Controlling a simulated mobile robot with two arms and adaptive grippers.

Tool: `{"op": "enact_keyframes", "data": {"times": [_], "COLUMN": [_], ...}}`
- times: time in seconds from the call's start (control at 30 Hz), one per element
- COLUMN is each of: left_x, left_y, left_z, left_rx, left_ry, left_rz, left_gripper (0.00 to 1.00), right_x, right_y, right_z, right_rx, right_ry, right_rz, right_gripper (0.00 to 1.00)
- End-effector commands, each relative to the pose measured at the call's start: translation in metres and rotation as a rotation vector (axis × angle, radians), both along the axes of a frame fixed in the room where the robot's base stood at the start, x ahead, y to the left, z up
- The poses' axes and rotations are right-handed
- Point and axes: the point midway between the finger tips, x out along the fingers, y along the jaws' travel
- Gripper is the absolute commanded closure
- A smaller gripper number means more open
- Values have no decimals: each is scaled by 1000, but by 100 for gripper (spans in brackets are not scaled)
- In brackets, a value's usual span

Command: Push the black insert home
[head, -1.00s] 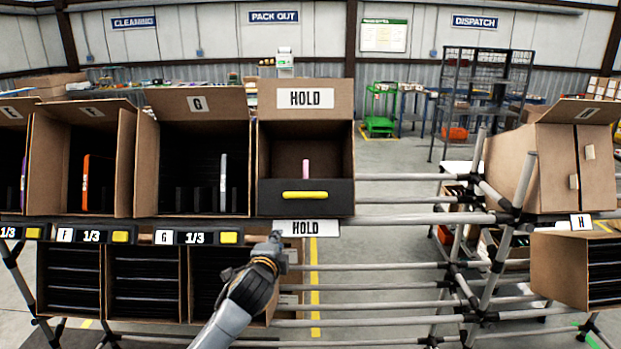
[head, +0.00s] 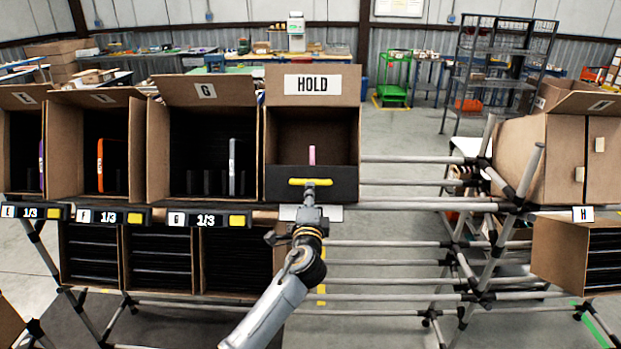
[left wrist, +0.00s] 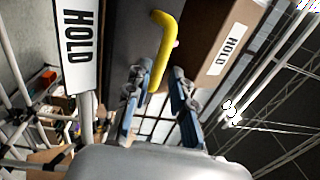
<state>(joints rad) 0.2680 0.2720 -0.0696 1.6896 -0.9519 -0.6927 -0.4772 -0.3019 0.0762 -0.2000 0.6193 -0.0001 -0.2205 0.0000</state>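The black insert (head: 338,184) is a dark panel with a yellow bar handle, across the lower front of the HOLD carton (head: 312,84). A thin pink item (head: 312,155) stands upright behind it. My left gripper (head: 309,188) is in front of the handle, its arm reaching up from below. In the left wrist view, the two fingers of my left gripper (left wrist: 162,72) are apart, with the yellow handle (left wrist: 166,50) showing between and beyond them. Whether the fingers touch the handle I cannot tell. My right gripper is not in view.
Open cartons E, F and G (head: 205,90) stand to the left on the rack, above further cartons with black inserts (head: 160,258). Bare rack rails (head: 420,160) lie to the right, then carton H (head: 560,160). A white HOLD label (left wrist: 76,45) hangs beside the fingers.

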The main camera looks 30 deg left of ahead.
Motion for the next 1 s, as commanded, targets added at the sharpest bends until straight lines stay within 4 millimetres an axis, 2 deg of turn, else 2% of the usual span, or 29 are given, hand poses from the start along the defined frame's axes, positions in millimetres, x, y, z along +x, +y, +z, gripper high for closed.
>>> {"op": "enact_keyframes", "data": {"times": [0.1, 0.3, 0.73, 0.87, 1.0], "left_x": [19, 39, 47, 46, 46], "left_y": [13, 25, 29, 29, 29], "left_z": [5, 5, 5, 5, 5], "left_rx": [3, 1, 1, 1, 1], "left_ry": [1, 0, 0, 0, 0], "left_rz": [3, 1, 1, 1, 1], "left_gripper": [77, 77, 77, 100, 100], "right_x": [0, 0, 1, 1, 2], "right_y": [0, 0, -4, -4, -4], "right_z": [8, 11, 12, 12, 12], "right_rx": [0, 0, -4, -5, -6], "right_ry": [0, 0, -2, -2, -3], "right_rz": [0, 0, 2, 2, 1], "right_gripper": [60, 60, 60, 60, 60]}}
